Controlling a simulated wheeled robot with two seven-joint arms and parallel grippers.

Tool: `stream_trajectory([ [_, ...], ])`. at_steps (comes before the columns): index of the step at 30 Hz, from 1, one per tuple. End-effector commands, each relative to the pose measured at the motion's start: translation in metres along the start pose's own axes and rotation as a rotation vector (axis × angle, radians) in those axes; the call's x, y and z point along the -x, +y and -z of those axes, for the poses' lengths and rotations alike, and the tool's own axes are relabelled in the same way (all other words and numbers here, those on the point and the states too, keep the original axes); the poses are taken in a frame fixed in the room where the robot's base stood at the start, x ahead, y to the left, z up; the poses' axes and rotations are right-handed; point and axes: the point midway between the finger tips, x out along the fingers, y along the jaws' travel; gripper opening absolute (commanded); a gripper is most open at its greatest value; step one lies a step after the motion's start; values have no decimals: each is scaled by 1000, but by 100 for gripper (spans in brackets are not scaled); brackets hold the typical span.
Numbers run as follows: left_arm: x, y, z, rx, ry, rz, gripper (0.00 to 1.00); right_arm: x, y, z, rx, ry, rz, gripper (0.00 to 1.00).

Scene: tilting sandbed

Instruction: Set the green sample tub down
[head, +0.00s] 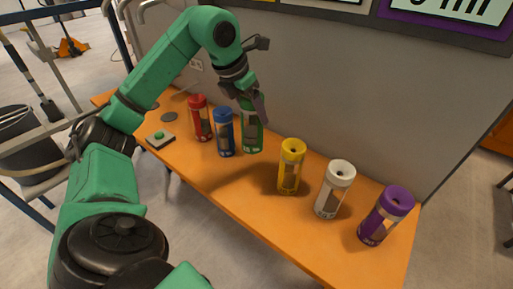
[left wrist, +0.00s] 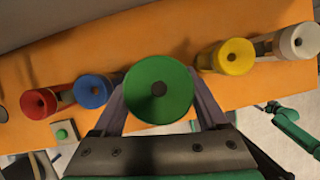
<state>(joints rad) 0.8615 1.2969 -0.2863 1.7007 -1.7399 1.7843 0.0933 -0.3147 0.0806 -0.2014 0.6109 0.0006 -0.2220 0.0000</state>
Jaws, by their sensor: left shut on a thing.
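The green sample tub (head: 252,134) is upright between the blue and yellow tubs in the head view. Its round green lid (left wrist: 158,90) fills the middle of the left wrist view. My left gripper (head: 250,103) is shut on the green tub from above and behind, with a finger on each side of it. The tub's base is at or just above the orange table; I cannot tell whether it touches. My right gripper is not in view.
On the orange table (head: 225,192) stand red (head: 201,120), blue (head: 224,134), yellow (head: 291,168), white (head: 334,190) and purple (head: 385,217) tubs in a row. A box with a green button (head: 160,139) sits at the left. A grey wall (head: 330,105) rises behind.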

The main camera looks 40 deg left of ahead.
Motion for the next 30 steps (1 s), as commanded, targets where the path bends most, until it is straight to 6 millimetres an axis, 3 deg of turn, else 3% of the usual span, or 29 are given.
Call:
stream_trajectory([
  [1,-21,1,10,1,6,-3,0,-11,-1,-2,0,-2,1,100],
  [3,-36,0,16,1,5,-2,0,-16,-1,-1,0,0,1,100],
  [12,-81,0,34,0,2,-2,0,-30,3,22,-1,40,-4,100],
  [22,-84,0,35,0,-3,1,0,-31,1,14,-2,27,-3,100],
  [23,-84,0,35,0,-1,1,83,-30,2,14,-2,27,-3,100],
  [24,-84,0,34,0,-1,1,98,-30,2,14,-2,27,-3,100],
  [30,-84,0,34,0,-1,1,100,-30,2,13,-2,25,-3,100],
])
